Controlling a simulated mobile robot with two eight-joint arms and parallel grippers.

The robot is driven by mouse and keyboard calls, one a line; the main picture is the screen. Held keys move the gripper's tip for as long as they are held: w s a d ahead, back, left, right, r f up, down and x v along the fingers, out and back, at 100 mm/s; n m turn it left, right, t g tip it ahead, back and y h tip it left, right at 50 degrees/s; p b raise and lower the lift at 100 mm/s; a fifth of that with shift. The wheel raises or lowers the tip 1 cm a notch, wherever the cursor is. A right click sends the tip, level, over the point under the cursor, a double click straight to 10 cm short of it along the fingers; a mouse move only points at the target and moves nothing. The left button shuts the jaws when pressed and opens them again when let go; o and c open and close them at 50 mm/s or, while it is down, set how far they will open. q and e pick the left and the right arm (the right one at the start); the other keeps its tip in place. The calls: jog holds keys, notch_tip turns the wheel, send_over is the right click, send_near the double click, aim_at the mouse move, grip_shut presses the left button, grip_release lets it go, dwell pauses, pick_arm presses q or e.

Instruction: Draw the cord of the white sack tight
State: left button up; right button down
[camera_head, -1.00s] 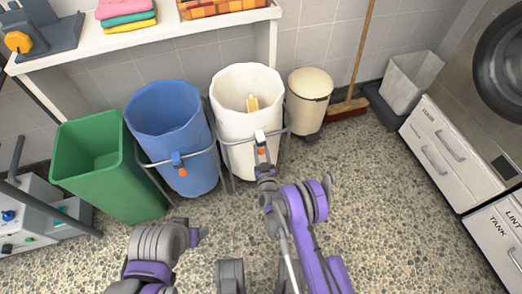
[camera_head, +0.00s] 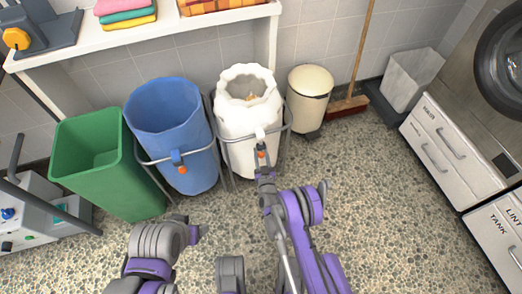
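The white sack (camera_head: 247,123) hangs in a metal frame between the blue sack and the cream bin. Its rim is gathered into folds and the mouth is narrowed but still open, with something tan (camera_head: 250,98) inside.
The blue sack (camera_head: 175,120) stands left of the white one, with a green bin (camera_head: 95,165) farther left. The cream pedal bin (camera_head: 308,95) is close on the right, then a broom (camera_head: 350,107). A shelf (camera_head: 160,35) is behind. Speckled floor at right is clear.

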jog(key=c, duration=0.5)
grip_release()
jog(key=shift+s+f, duration=0.1)
jog(key=shift+s, duration=0.05)
